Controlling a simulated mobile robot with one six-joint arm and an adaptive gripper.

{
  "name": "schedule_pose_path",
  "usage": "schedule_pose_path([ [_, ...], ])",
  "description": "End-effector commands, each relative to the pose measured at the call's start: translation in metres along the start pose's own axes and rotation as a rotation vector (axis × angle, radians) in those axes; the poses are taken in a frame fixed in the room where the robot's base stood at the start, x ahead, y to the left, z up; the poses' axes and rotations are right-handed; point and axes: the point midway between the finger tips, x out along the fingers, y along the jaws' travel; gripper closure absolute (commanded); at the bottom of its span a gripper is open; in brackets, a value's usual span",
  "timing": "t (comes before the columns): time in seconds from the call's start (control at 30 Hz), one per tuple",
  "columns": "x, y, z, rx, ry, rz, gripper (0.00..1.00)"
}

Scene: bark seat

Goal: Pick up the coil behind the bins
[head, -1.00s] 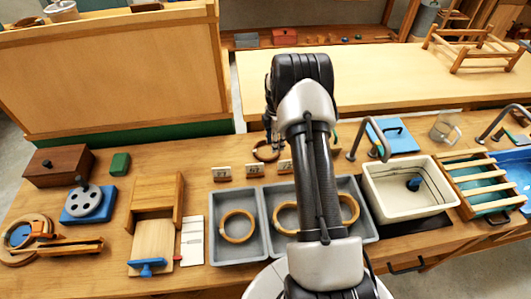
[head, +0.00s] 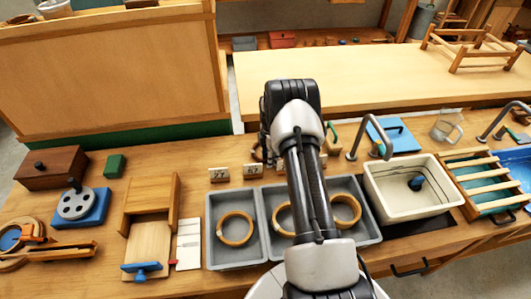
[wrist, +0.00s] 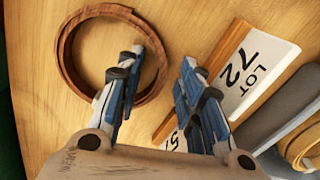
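The coil (wrist: 65,55) is a flat brown ring lying on the wooden bench, at the upper left in the wrist view. My gripper (wrist: 163,62) is open and empty above it. The left finger appears over the coil's inside and the right finger outside it, so the right side of the ring lies between them in the picture; I cannot tell the height. In the head view my arm hides most of the coil and the gripper. The grey bins stand in front: the left bin (head: 212,228) holds one tan ring, the right bin (head: 368,222) two.
A LOT 72 card on a wooden block (wrist: 255,68) stands close to the right finger. Another lot card (head: 219,175) stands behind the left bin. A grey bin edge with a tan ring (wrist: 300,145) shows at lower right. A white basin (head: 385,205) is to the right.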

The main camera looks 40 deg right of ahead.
Motion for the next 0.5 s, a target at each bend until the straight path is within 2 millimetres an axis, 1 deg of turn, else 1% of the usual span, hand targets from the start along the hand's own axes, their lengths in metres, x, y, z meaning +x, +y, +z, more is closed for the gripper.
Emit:
schedule_pose_path([
  [0.03,-0.0005,-0.0001,0.0,0.0,0.0,0.0,0.66],
  [0.07,-0.0005,-0.0001,0.0,0.0,0.0,0.0,0.68],
  [0.5,-0.0006,-0.0004,0.0,0.0,0.0,-0.001,0.97],
])
